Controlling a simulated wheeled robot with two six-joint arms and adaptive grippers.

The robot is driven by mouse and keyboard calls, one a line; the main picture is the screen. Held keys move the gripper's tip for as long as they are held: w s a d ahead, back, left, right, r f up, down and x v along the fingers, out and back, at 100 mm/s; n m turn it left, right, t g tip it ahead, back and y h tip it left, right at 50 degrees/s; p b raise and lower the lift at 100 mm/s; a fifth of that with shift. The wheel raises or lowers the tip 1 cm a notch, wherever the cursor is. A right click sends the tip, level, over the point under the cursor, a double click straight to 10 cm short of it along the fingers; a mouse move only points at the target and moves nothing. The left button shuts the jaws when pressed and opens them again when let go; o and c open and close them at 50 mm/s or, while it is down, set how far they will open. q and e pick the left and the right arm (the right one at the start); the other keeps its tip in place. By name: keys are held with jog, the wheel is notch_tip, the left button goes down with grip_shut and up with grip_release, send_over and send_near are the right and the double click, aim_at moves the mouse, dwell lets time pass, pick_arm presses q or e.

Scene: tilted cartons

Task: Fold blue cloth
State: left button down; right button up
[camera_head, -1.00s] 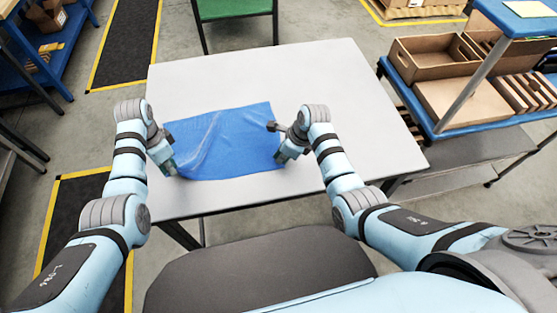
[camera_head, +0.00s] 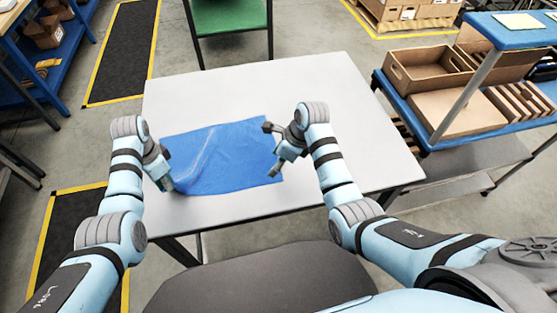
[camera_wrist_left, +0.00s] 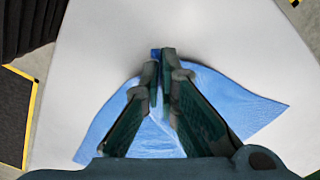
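The blue cloth (camera_head: 228,155) lies spread on the light grey table, with a raised crease running across its left part. My left gripper (camera_head: 166,182) is at the cloth's near left corner. In the left wrist view its fingers (camera_wrist_left: 161,60) are close together, with a bit of blue cloth between the tips and the cloth (camera_wrist_left: 235,105) fanning out from them. My right gripper (camera_head: 272,152) is at the cloth's right edge with its fingers spread apart. Whether it touches the cloth cannot be told.
The table (camera_head: 350,130) is clear behind the cloth and to the right. A blue-topped cart (camera_head: 440,140) with cardboard cartons (camera_head: 428,68) stands to the right.

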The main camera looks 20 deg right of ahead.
pick_arm(q)
jog(key=c, duration=1.8)
grip_release()
jog(key=shift+o, duration=0.6)
jog(key=o, duration=1.2)
notch_tip(320, 180, up, 6)
jog(key=p, duration=0.6)
jog(key=shift+f, duration=0.2)
pick_arm(e)
notch_tip(320, 180, up, 6)
